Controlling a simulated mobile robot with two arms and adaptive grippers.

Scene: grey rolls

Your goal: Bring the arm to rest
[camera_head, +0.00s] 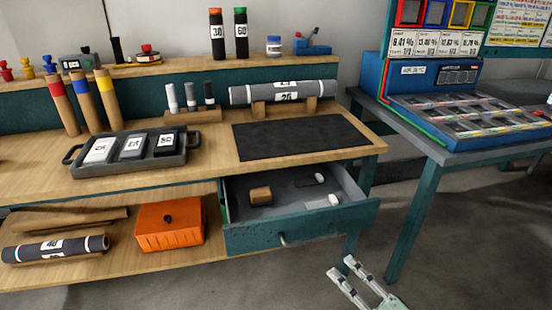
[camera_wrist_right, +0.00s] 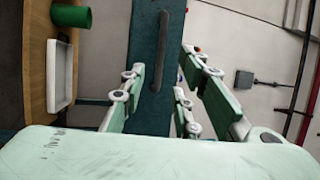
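My right gripper (camera_head: 342,266) is at the bottom right of the head view, above the floor in front of the bench. Its two fingers are apart with nothing between them. In the right wrist view its fingers (camera_wrist_right: 162,85) also stand apart, with a teal panel (camera_wrist_right: 150,100) and its long handle (camera_wrist_right: 163,45) seen beyond them. The gripper is apart from the open drawer (camera_head: 300,229) in the head view. My left gripper is in neither view.
The pulled-out drawer holds a brown block (camera_head: 261,196) and small white items. The wooden bench carries a black mat (camera_head: 300,138), a grey roll (camera_head: 283,92) on supports and a dark tray (camera_head: 75,158). A grey side table (camera_head: 440,152) stands right. Floor around the gripper looks clear.

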